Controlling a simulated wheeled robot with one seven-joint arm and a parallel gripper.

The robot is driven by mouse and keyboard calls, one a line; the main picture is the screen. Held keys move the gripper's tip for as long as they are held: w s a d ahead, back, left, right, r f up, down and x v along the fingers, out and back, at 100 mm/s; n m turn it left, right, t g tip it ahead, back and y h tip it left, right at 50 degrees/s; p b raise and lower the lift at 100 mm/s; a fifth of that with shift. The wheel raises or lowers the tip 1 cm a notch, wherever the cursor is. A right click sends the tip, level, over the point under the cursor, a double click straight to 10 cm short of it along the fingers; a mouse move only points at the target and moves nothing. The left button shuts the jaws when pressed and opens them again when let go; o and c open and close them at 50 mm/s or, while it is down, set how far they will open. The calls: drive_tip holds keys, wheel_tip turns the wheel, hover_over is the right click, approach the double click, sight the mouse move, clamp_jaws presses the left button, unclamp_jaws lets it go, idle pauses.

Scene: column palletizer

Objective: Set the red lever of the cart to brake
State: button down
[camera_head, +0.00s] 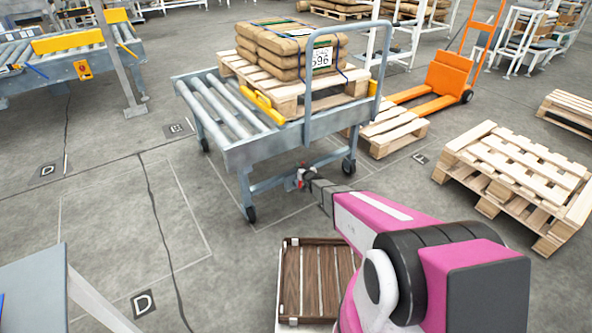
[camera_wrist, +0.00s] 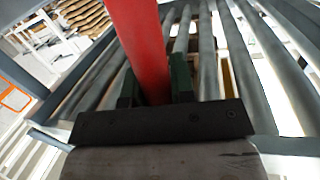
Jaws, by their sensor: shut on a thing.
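The grey roller cart (camera_head: 255,150) stands in the middle of the head view, on casters. Its red lever (camera_head: 300,184) shows as a small red spot low on the near side of the cart frame, mostly hidden by my gripper (camera_head: 304,177). In the wrist view, the red lever (camera_wrist: 143,45) is a thick red bar running from the top edge down between the two green finger pads of my gripper (camera_wrist: 156,88). My gripper is shut on the lever. The lever's base and any brake marking cannot be seen.
A pallet (camera_head: 284,90) with stacked brown sacks (camera_head: 290,48) rests on the cart's rollers. A brown slatted crate (camera_head: 317,280) is near my arm. Wooden pallets (camera_head: 520,170) and an orange pallet truck (camera_head: 447,75) stand to the right. Floor left of the cart is clear.

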drive_tip(key=shift+w+d+f+m+g, duration=0.3)
drive_tip(key=shift+w+d+m, duration=0.3)
drive_tip(key=shift+d+m, duration=0.25)
drive_tip(key=shift+w+d+f+m+g, duration=0.2)
drive_tip(key=shift+w+d+f+m, duration=0.15)
drive_tip(key=shift+w+d+m, duration=0.35)
drive_tip(key=shift+s+d, duration=0.15)
drive_tip(key=shift+d, duration=0.05)
drive_tip(key=c, duration=1)
unclamp_jaws()
drive_tip(key=shift+o, duration=0.2)
drive_tip(key=v, duration=1)
drive_tip(key=shift+s+d, duration=0.25)
drive_tip(key=shift+s, duration=0.1)
